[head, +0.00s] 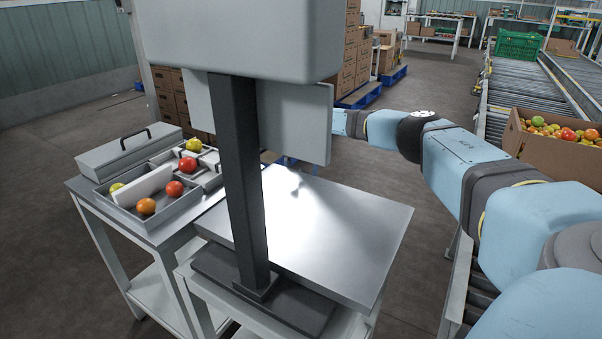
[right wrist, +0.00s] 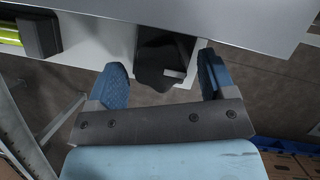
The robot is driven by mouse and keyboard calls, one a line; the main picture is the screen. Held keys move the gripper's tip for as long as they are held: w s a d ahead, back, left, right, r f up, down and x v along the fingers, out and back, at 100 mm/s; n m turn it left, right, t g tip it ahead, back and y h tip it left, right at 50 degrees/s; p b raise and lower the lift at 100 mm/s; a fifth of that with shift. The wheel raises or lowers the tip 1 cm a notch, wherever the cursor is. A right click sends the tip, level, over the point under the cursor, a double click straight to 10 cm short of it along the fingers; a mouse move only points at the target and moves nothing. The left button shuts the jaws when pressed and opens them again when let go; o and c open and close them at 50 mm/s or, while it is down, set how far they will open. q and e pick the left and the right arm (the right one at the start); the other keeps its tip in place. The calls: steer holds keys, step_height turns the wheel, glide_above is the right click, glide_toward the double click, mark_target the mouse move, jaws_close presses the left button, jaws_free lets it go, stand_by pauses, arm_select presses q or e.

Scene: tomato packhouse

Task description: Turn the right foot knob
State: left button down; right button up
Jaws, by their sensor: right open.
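A bench scale with a bare metal platform (head: 340,220), a dark column (head: 238,170) and a grey head stands in the middle of the head view. My right arm reaches past its right side; the gripper end is hidden behind the scale's head there. In the right wrist view, a black foot knob (right wrist: 160,52) shows under the edge of the platform (right wrist: 235,18). My right gripper (right wrist: 161,76) is open, with its two blue fingers on either side of the knob. Clear gaps show, so it does not look gripped. My left gripper is not in view.
A yellow-green tube in a dark holder (right wrist: 37,37) sits left of the knob. A side table holds a grey divided tray (head: 158,217) of tomatoes and a lidded grey case (head: 125,150). A roller conveyor with a tomato carton (head: 560,155) runs on the right.

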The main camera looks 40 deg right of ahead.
steer(key=c, duration=0.9)
steer(key=shift+r, duration=0.1)
